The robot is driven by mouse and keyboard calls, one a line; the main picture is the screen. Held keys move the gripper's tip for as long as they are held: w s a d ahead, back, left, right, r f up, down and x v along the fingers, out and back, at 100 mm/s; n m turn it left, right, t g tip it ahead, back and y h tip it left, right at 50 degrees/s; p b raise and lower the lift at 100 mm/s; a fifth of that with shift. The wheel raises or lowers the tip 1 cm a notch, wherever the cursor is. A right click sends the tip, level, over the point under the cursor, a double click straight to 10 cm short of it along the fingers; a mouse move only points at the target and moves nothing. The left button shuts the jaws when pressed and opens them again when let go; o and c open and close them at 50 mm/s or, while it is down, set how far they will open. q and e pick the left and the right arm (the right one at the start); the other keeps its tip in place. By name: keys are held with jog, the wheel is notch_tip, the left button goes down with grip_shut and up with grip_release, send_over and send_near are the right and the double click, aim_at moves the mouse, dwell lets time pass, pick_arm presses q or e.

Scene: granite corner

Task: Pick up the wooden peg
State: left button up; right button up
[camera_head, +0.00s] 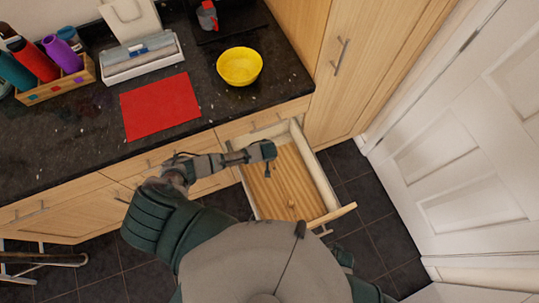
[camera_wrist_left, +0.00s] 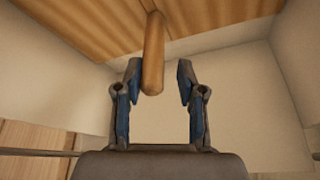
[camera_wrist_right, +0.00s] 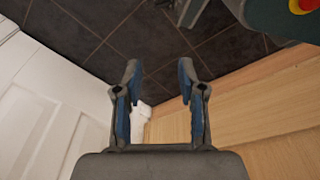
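The wooden peg (camera_wrist_left: 153,55) is a light brown rod with rounded ends, seen in the left wrist view against the wooden floor of the open drawer. My left gripper (camera_wrist_left: 161,70) is open, with the near end of the peg showing between its fingertips. In the head view my left gripper (camera_head: 268,152) is over the drawer (camera_head: 328,190), and the peg is not clearly made out. My right gripper (camera_wrist_right: 158,78) is open and empty, above the floor.
The drawer's pale walls enclose my left gripper. The dark counter (camera_head: 200,140) holds a red mat (camera_head: 160,106), a yellow bowl (camera_head: 239,66) and a wooden bottle box (camera_head: 58,87). A white door (camera_head: 450,150) stands right. My right gripper is near a wooden panel (camera_wrist_right: 255,110).

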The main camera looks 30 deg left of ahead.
pick_arm(q)
jog(key=shift+a, duration=0.1)
jog(key=c, duration=0.5)
jog(key=shift+d+r, duration=0.15)
jog(key=shift+d, duration=0.75)
jog(key=shift+a+r, duration=0.25)
jog(key=shift+a, duration=0.1)
jog(key=r, duration=0.1)
jog(key=r+p, duration=0.1)
jog(key=r, duration=0.1)
jog(key=shift+a, duration=0.4)
pick_arm(e)
jog(key=s+d+f+p, duration=0.1)
jog(key=s+f+p, duration=0.1)
jog(key=s+f, duration=0.4)
pick_arm(q)
jog(key=s+d+r+p, duration=0.2)
jog(key=s+d, duration=0.1)
jog(key=s, duration=0.4)
jog(key=s+d+r+p, duration=0.3)
jog(key=s, duration=0.5)
jog(key=shift+r, duration=0.25)
pick_arm(e)
jog(key=shift+w+d+r, duration=0.15)
jog(key=shift+r, duration=0.7)
jog(key=shift+w+d+r, duration=0.1)
jog(key=shift+w+r, duration=0.1)
jog(key=shift+r, duration=0.7)
jog(key=shift+w+d+r, duration=0.15)
jog(key=shift+r, duration=0.7)
